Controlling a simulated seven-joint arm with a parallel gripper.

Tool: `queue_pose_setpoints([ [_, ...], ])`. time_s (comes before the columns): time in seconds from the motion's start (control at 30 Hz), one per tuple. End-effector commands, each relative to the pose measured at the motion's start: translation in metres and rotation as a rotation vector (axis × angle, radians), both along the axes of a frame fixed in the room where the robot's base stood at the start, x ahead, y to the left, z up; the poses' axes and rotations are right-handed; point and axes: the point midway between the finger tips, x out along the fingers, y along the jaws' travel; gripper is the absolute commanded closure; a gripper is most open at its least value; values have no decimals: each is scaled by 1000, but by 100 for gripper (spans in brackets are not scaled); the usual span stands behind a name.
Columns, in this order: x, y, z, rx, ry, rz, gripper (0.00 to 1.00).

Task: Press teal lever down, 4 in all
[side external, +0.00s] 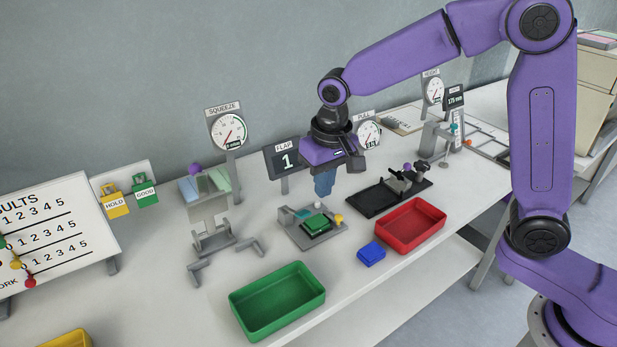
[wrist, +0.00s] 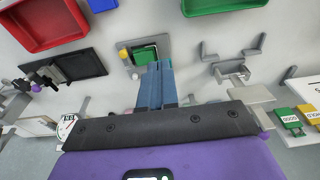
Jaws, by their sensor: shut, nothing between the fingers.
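The flap fixture, a grey plate (side external: 332,238), lies on the bench with a green block (side external: 317,223) on it. A small teal lever (side external: 301,213) shows at the plate's back left in the side view. My gripper (side external: 323,194) is shut and empty, its blue fingers pointing down above the back of the plate, apart from the lever as far as I can tell. In the wrist view the fingers (wrist: 157,65) cover part of the fixture and the lever cannot be made out. The FLAP display (side external: 287,161) behind reads 1.
A yellow knob (side external: 338,218) and white knob (side external: 318,206) sit on the fixture. A blue block (side external: 371,254), red tray (side external: 440,218) and green tray (side external: 235,304) lie in front. The squeeze stand (side external: 213,237) is left; a black tray (side external: 363,204) is right.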

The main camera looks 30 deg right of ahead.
Motion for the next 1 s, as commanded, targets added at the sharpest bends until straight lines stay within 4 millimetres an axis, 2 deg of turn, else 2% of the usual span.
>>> queue_pose_setpoints([
  [0.17, 5, 1, 3, 0, -1, -1, 100],
  [0.6, 67, -1, 38, -1, -1, -2, 100],
  [0.77, 77, -3, 44, -1, 2, 0, 100],
  [1.0, 78, -3, 45, -1, 2, 0, 100],
])
